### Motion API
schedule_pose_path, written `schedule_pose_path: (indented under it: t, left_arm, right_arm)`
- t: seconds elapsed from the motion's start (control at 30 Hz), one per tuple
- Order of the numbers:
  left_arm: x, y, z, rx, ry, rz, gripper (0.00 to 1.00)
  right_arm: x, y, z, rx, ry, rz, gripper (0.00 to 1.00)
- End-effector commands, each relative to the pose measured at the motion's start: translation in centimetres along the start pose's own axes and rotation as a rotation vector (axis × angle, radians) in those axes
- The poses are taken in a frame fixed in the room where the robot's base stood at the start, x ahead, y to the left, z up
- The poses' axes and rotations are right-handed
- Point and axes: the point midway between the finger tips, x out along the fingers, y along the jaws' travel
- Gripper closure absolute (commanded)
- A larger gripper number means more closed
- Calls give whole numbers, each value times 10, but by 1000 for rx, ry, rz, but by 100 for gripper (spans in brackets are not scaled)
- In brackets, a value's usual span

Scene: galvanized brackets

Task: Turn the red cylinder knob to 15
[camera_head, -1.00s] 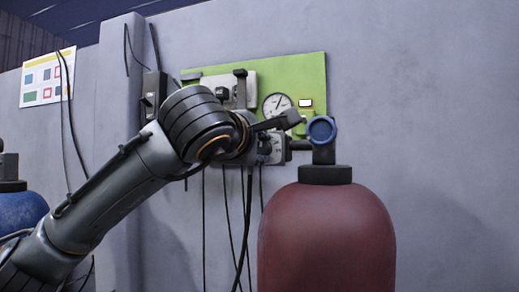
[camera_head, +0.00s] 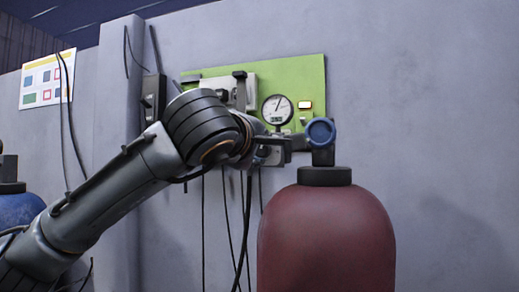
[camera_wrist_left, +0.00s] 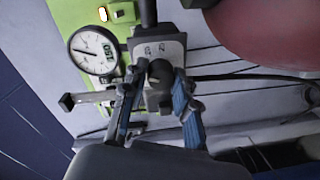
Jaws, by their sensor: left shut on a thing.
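The red cylinder (camera_head: 326,240) stands at the right in the head view, with a blue round valve wheel (camera_head: 320,131) on top. A dark knob (camera_wrist_left: 158,82) sits on a pale, marked plate (camera_wrist_left: 170,50) in the left wrist view. My left gripper (camera_wrist_left: 160,77) is shut on this knob, one finger on each side. In the head view my left gripper (camera_head: 275,147) is at the plate below the gauge and hides most of the knob. My right gripper is not in view.
A green panel (camera_head: 312,77) on the grey wall carries the gauge and fittings. A dark pipe (camera_head: 299,145) runs toward the red cylinder's valve. Several black cables (camera_head: 241,220) hang below. A blue cylinder (camera_head: 20,212) stands at the far left. The wall at the right is clear.

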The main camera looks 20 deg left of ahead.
Motion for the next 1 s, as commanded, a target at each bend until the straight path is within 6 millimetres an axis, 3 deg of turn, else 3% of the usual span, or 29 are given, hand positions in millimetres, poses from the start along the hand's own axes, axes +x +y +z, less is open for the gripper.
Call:
schedule_pose_path:
  t: [0.1,0.13,0.23,0.67,1.0]
  left_arm:
    - [0,-1,1,1,-2,-2,100]
    - [0,-1,1,1,-2,-2,69]
    - [0,-1,1,0,-2,-3,48]
    - [-9,0,0,-1,-1,0,48]
    - [-78,1,1,1,-1,3,48]
  right_arm:
    - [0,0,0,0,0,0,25]
    - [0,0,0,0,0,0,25]
    - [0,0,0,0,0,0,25]
    - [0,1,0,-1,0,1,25]
    - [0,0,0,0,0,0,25]
